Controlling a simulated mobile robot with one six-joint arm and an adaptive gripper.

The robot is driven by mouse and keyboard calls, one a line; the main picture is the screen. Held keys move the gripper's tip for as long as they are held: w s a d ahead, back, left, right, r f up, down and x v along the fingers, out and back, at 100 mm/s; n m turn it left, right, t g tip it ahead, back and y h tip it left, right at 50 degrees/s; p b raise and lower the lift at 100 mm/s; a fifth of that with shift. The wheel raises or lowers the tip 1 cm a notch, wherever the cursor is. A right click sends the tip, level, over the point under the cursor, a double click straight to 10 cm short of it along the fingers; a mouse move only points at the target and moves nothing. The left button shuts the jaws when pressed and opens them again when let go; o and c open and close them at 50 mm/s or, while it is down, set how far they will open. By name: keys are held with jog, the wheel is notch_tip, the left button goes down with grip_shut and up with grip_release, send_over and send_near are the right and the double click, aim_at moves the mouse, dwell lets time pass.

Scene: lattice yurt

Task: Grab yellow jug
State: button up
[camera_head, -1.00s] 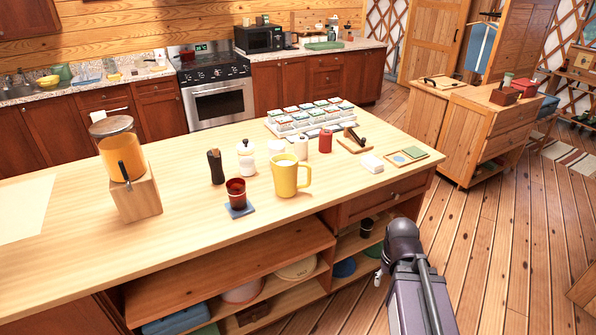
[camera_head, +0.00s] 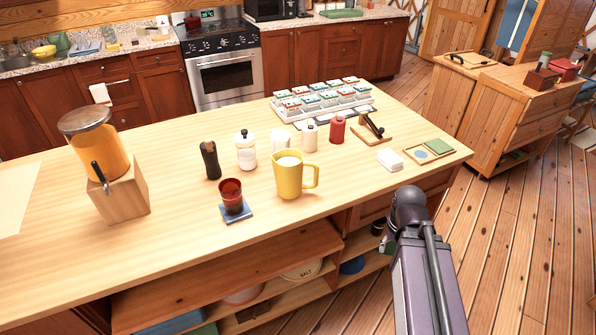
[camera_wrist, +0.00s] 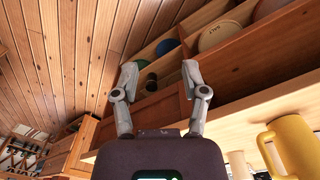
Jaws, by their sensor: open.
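The yellow jug (camera_head: 289,176) stands upright on the wooden counter near its front edge, its handle pointing right. It holds something pale at the top. It also shows at the lower right of the wrist view (camera_wrist: 295,146). My gripper shows in the wrist view (camera_wrist: 158,80) with its two fingers wide apart and nothing between them. It is beside the counter front, apart from the jug and facing the lower shelves. In the head view my arm is at the lower right, and the gripper's fingers are mostly hidden behind it.
Close left of the jug is a dark red cup (camera_head: 231,192) on a blue coaster (camera_head: 237,213). A white block (camera_head: 390,159) lies to the right.

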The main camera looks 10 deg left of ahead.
jog(key=shift+w+a, duration=0.1)
jog(key=shift+w, duration=0.15)
jog(key=shift+o, duration=0.6)
jog(key=n+t+p, duration=0.2)
jog(key=t+p, duration=0.3)
jog(key=p, duration=0.8)
send_near(316, 170)
jog(key=shift+s+d+r+y, duration=0.1)
jog(key=shift+d+r+y, duration=0.3)
jog(key=shift+r, duration=0.35)
jog(key=shift+f+b, duration=0.1)
jog(key=shift+b, duration=0.2)
jog(key=b+x, duration=0.7)
jog(key=x, duration=0.1)
jog(key=shift+f+b, duration=0.25)
jog(key=shift+b, duration=0.15)
